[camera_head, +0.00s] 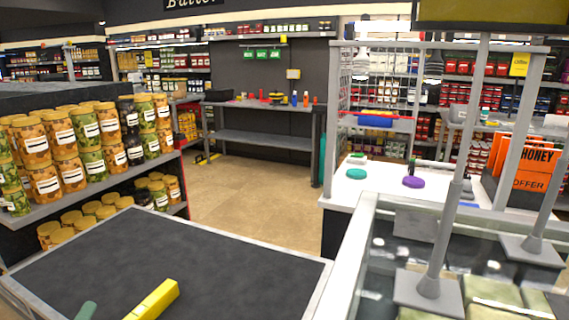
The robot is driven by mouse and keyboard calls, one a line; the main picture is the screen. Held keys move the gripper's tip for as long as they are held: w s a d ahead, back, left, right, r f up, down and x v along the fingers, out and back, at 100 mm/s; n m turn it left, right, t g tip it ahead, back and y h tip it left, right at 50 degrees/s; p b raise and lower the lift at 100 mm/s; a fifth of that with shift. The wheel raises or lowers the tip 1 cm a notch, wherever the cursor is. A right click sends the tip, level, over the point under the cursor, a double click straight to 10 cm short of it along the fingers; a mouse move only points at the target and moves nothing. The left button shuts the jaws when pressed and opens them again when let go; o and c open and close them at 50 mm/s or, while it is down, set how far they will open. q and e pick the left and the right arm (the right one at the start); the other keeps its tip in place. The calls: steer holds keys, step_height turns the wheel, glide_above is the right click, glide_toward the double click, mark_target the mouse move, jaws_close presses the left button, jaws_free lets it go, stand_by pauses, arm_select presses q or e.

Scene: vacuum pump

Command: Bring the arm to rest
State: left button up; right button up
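Neither of my arms and neither gripper shows in the head view. I cannot see whether they hold anything. A yellow bar-shaped object (152,299) lies on the dark counter top (180,252) at the bottom. A green object (86,311) lies to its left, cut off by the lower edge. A purple round object (413,182) and a green round object (357,174) sit on a white counter (385,198) at right. I cannot tell whether any of these is the vacuum pump.
Shelves of jars (62,158) stand on the left. A glass display case (386,258) with grey posts fills the right front. An orange honey sign (535,163) stands behind it. A workbench (262,140) with small items is at the back. The tan floor (250,197) between is clear.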

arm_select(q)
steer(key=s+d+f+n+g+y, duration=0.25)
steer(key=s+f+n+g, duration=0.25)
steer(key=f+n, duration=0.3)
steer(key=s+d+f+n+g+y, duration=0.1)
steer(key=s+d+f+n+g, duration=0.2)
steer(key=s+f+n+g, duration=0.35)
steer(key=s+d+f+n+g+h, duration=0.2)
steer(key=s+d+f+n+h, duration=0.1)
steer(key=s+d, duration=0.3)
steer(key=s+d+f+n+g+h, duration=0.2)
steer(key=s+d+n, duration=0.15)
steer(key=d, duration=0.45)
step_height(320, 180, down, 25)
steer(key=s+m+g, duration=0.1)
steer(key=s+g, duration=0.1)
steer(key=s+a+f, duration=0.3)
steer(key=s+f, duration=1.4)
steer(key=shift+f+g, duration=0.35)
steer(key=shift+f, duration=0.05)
